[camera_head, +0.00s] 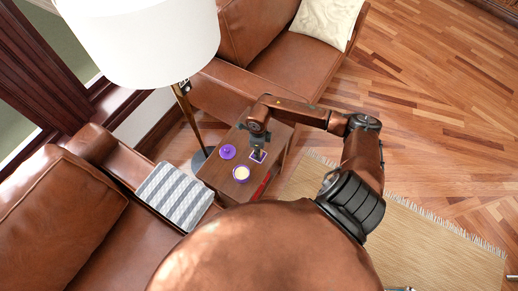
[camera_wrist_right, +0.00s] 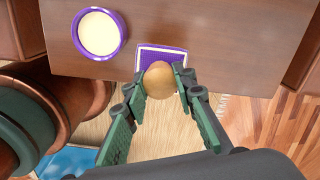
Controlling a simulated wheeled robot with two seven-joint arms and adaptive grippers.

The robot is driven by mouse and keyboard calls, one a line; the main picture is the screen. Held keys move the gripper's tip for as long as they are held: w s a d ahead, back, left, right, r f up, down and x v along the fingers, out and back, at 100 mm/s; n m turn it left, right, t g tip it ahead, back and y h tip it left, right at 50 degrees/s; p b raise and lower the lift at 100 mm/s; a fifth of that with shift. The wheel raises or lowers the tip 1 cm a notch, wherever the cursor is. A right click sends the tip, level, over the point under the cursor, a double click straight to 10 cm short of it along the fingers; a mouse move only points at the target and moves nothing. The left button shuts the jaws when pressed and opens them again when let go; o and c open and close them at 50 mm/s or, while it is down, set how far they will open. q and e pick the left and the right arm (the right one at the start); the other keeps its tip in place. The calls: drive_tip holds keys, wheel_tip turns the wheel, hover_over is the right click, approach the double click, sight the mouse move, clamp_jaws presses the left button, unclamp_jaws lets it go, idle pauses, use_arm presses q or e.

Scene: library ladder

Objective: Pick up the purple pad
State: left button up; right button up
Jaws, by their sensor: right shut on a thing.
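My right gripper (camera_head: 257,150) is over the pad. In the wrist view its fingers (camera_wrist_right: 160,78) are closed around a round tan knob (camera_wrist_right: 158,81), which overlaps the pad's near edge. I cannot tell whether the knob belongs to the pad. My left gripper is not in view.
A floor lamp (camera_head: 145,40), brown leather sofas (camera_head: 55,215) and a striped cloth (camera_head: 175,194) crowd the left. Open floor lies right.

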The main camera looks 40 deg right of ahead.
drive_tip(key=s+a+r+p, duration=0.1)
drive_tip(key=s+a+r, duration=0.5)
drive_tip(key=s+a, duration=0.1)
drive_tip(key=shift+s+r, duration=0.2)
drive_tip(key=shift+s, duration=0.55)
drive_tip(key=o, duration=0.6)
drive_tip(key=shift+c, duration=0.2)
drive_tip(key=c, duration=0.4)
drive_tip(key=shift+c, duration=0.2)
